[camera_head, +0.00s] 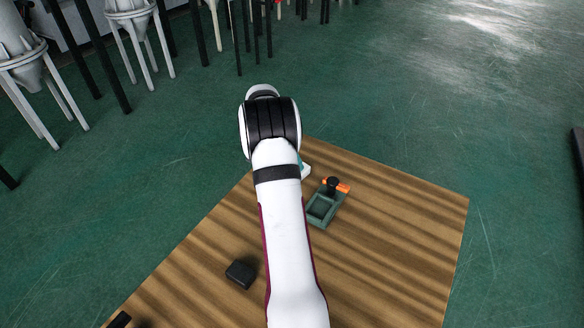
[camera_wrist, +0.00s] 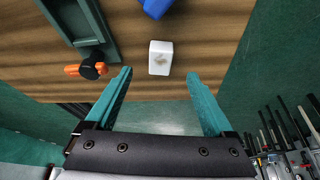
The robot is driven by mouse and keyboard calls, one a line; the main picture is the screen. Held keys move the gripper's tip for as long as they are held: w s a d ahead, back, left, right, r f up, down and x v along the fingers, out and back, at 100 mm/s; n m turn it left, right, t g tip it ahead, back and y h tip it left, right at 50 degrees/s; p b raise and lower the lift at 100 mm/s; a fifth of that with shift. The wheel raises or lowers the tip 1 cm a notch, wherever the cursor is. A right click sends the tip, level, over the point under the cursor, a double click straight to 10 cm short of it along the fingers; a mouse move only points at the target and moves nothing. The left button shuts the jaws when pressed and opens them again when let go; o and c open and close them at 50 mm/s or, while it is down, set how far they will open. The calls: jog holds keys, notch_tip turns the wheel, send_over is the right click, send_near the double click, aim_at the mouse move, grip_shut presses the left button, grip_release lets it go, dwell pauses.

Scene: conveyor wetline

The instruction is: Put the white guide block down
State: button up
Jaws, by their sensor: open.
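The white guide block (camera_wrist: 160,57) shows in the wrist view, resting on the wooden table near its edge, with a faint brownish mark on its face. My gripper (camera_wrist: 158,74) is open, its two teal fingers apart on either side of the block's line. The block appears just beyond the fingertips, with clear gaps to both, and nothing is held. In the head view my arm hides most of the gripper. A small white patch beside the arm may be the block, but I cannot tell.
A grey-green fixture (camera_head: 321,208) with a black knob and orange handle (camera_head: 341,187) stands close by. A blue object (camera_wrist: 155,7) lies near the block. A black block (camera_head: 241,273) sits left of my arm. The wooden table (camera_head: 400,235) is bare at right.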

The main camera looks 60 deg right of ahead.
jog(key=x, duration=0.8)
jog(key=shift+d+f, duration=0.15)
grip_shut()
